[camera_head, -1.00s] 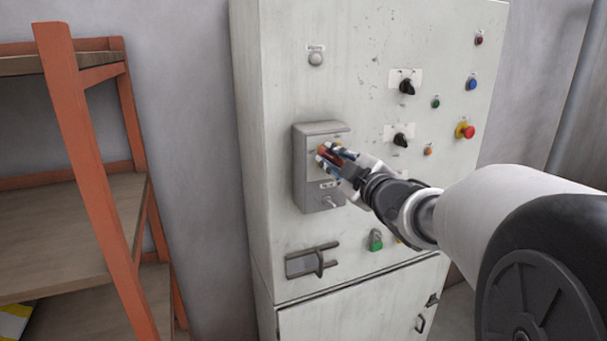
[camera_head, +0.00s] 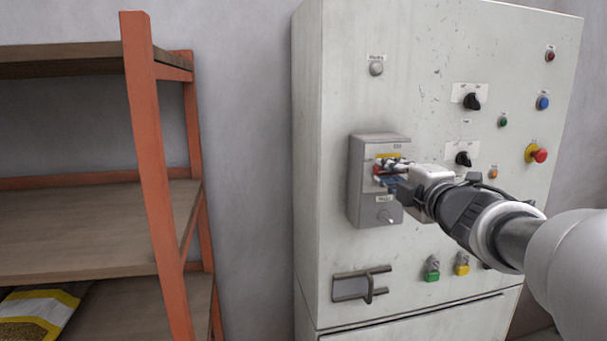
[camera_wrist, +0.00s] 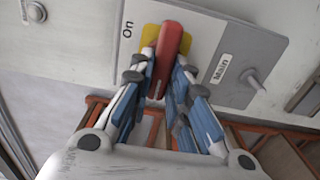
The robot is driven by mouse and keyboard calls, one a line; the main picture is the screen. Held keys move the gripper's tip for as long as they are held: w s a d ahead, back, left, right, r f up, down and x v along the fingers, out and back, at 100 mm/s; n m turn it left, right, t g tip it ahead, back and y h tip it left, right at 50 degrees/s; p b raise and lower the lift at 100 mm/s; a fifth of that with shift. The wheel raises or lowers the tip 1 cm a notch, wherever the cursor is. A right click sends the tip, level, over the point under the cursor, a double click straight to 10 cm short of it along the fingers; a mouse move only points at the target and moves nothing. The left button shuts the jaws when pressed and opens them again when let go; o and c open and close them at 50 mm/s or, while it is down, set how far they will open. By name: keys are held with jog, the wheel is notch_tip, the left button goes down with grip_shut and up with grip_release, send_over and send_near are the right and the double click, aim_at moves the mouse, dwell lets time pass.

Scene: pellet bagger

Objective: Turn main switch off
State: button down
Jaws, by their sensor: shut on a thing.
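The main switch is a red handle (camera_wrist: 168,48) on a yellow plate, set on a grey box (camera_head: 365,205) on the cabinet front. In the wrist view an "On" label sits beside the yellow plate and a "Main" label (camera_wrist: 221,68) on the box. My gripper (camera_wrist: 165,75) is shut on the red handle, with a blue-padded finger on either side of it. In the head view my gripper (camera_head: 385,174) reaches the box from the right and hides most of the handle. A strip of the yellow plate (camera_head: 388,156) shows above the fingers.
The cabinet (camera_head: 420,80) also bears black rotary knobs (camera_head: 472,101), coloured buttons and a red emergency button (camera_head: 539,155). A latch handle (camera_head: 362,285) sits below the box. An orange-framed shelf (camera_head: 150,150) stands at the left, with a bag (camera_head: 35,312) low on it.

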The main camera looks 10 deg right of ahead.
jog(key=shift+r, duration=0.1)
dwell(0.3)
jog(key=c, duration=1.5)
grip_release()
